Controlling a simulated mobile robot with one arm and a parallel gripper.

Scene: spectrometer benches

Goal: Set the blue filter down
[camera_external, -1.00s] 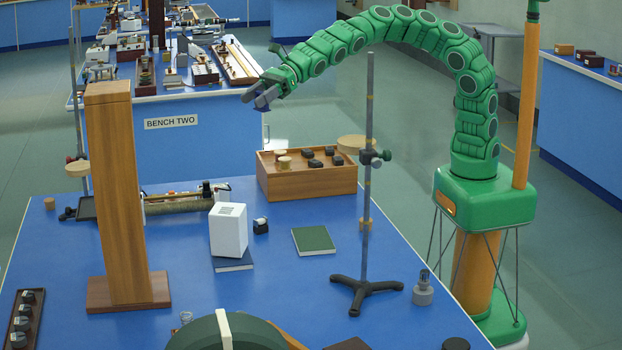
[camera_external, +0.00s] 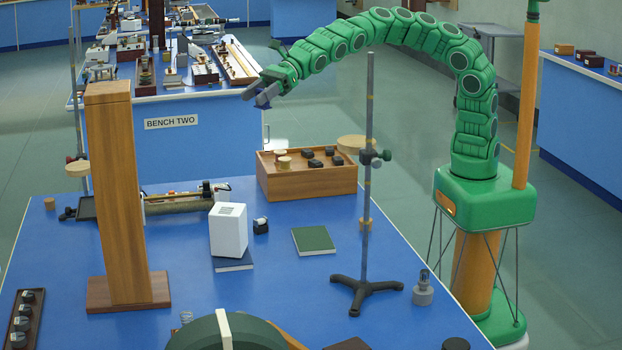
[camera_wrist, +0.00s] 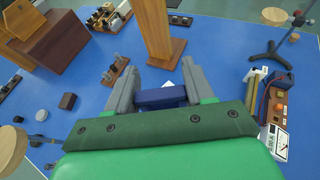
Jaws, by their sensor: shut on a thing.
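The blue filter (camera_wrist: 162,97) is a dark blue block between the two grey fingers of my gripper (camera_wrist: 160,90) in the wrist view. The fingers are shut on it. In the external view my gripper (camera_external: 256,96) is high up, left of the arm's arch, in front of the far bench. It is above and apart from the near bench. The filter is small and mostly hidden by the fingers there.
A tall wooden post (camera_external: 118,200) stands on the blue bench (camera_external: 180,300). A wooden box (camera_external: 305,182) with dark blocks and round pieces stands at its back edge. A white block (camera_external: 228,230), a green book (camera_external: 313,240) and a tripod stand (camera_external: 366,285) are nearby.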

